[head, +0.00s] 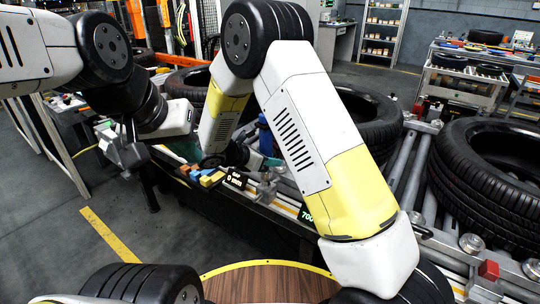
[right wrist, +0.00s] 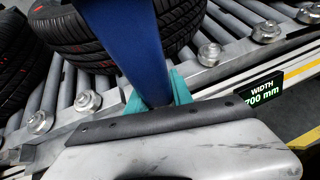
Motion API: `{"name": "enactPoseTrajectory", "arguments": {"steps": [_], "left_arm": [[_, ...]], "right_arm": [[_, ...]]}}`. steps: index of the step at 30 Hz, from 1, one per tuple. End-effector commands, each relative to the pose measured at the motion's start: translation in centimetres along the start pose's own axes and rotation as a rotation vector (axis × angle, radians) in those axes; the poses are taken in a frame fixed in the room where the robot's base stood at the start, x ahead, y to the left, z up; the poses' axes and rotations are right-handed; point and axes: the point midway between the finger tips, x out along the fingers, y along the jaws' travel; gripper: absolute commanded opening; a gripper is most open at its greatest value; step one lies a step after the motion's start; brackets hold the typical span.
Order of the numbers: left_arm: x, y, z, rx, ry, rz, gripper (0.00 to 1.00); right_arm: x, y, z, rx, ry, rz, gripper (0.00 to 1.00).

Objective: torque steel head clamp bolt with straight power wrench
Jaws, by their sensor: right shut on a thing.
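My right gripper (right wrist: 157,94) has teal fingers and is shut on a blue straight-bodied tool (right wrist: 128,42), which looks like the power wrench. In the head view the tool (head: 265,137) shows as a small blue piece behind my right forearm, above the conveyor's near edge. A grey metal fixture (head: 266,187) stands on that edge just below it and may be the head clamp. I cannot make out its bolt, nor the working end of the wrench.
Coloured blocks (head: 203,175) and a dark label (head: 236,179) lie along the near edge. A display (right wrist: 264,90) reads WIDTH 700 mm. Large tyres (head: 495,165) lie on the roller conveyor (head: 411,175). A round wooden top (head: 265,283) is in front. Floor at left is clear.

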Motion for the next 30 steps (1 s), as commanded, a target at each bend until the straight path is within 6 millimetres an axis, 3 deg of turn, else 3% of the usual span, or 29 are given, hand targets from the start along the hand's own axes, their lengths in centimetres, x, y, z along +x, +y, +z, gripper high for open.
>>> {"name": "enactPoseTrajectory", "arguments": {"steps": [18,30], "left_arm": [[0.0,0.0,0.0,0.000,0.000,0.000,0.00],[0.0,0.0,0.0,0.000,0.000,0.000,0.00]], "right_arm": [[-1.8,0.1,3.0,0.004,-0.003,0.002,0.00],[-1.9,0.0,3.3,0.003,-0.003,0.001,0.00]]}}
